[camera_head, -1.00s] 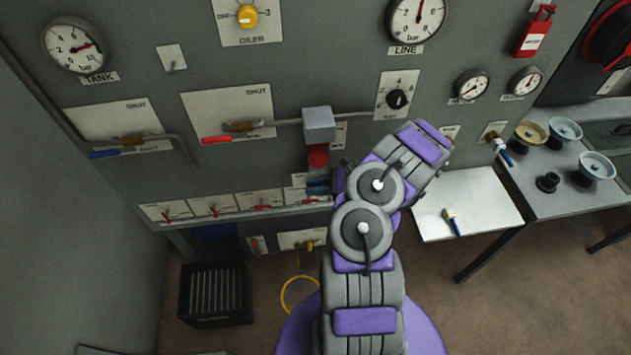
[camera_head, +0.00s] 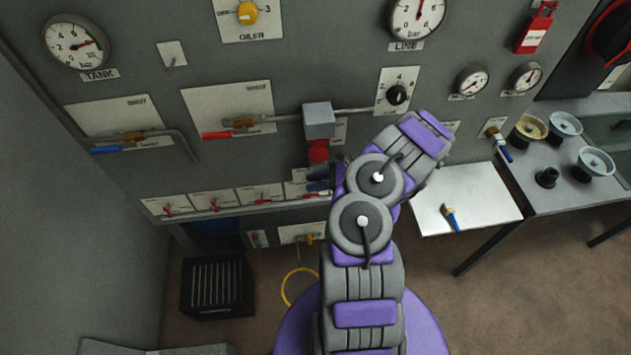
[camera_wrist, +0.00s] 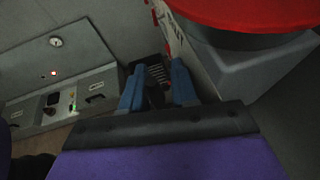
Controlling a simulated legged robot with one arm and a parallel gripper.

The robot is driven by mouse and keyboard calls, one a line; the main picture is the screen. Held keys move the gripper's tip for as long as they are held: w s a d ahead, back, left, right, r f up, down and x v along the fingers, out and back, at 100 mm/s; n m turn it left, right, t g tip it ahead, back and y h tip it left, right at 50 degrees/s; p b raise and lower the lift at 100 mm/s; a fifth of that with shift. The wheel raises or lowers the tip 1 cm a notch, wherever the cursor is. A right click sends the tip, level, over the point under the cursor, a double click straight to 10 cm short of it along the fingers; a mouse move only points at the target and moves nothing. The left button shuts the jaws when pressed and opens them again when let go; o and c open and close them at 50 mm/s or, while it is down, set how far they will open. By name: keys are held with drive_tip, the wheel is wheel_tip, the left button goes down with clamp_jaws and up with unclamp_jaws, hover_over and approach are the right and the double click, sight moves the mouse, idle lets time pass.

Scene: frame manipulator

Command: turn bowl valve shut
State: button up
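In the head view my gripper (camera_head: 318,181) is low in front of the grey panel, just below a red round knob (camera_head: 318,151) under a grey box. My arm hides part of it. In the wrist view its two blue fingers (camera_wrist: 156,88) stand apart with a dark gap and no object seen between them. Small red-handled valves (camera_head: 214,206) sit in a row on white plates left of my gripper. A yellow-handled fitting (camera_head: 308,238) sits lower on the panel. No readable label shows which one is the bowl valve; my arm hides part of this area.
A large red disc (camera_wrist: 245,12) is close at the wrist view's upper right. A black slatted crate (camera_head: 217,286) and yellow hose (camera_head: 300,287) are on the floor. Red-handled (camera_head: 217,135) and blue-handled (camera_head: 107,150) pipe valves are above. A bench (camera_head: 575,195) stands right.

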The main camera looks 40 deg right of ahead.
drive_tip(key=p+v, duration=0.1)
drive_tip(key=v, duration=1.6)
drive_tip(key=shift+d+p, duration=0.2)
drive_tip(key=shift+p, duration=0.15)
drive_tip(key=shift+s, duration=0.15)
